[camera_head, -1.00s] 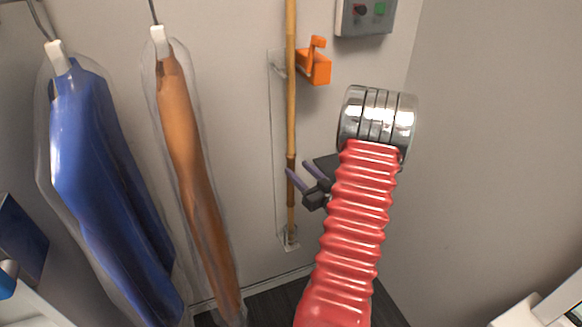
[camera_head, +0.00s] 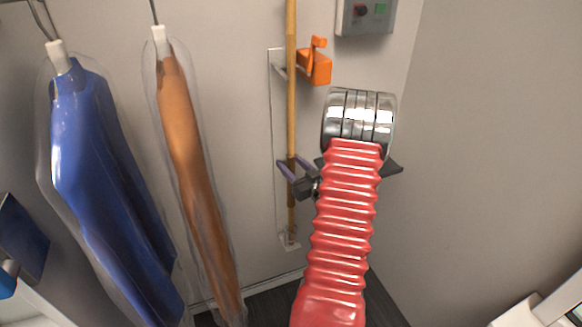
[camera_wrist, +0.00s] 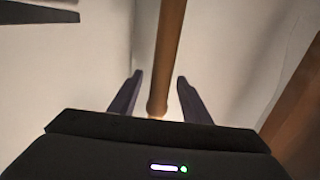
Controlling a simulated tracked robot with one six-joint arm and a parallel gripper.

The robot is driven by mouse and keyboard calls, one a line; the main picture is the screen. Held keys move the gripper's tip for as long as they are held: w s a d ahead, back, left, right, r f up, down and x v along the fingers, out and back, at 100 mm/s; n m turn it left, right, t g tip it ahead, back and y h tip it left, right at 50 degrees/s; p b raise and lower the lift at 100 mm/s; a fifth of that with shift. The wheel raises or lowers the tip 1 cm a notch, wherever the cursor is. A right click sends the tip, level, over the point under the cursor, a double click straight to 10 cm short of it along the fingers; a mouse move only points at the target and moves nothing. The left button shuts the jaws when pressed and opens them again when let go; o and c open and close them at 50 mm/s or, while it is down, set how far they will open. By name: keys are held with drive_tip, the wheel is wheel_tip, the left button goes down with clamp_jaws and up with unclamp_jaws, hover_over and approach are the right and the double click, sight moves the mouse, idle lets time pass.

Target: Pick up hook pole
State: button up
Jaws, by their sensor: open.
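The hook pole (camera_head: 291,115) is a long wooden rod standing upright against the wall, its lower end in a small white holder (camera_head: 289,241). Its top is out of the picture. My gripper (camera_head: 289,163) is at the lower part of the pole, with its two purple-grey fingers open and the pole showing between them. In the wrist view the pole (camera_wrist: 168,50) runs down between the open fingers of my gripper (camera_wrist: 158,85), with a gap on both sides. Whether a finger touches it cannot be told.
An orange bracket (camera_head: 316,65) sits on the wall right of the pole, below a grey control box (camera_head: 366,16). A bagged brown garment (camera_head: 190,165) and a bagged blue garment (camera_head: 105,180) hang to the left. A bare wall is on the right.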

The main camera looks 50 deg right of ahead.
drive_tip(key=shift+c, duration=0.4)
clamp_jaws()
idle(0.4)
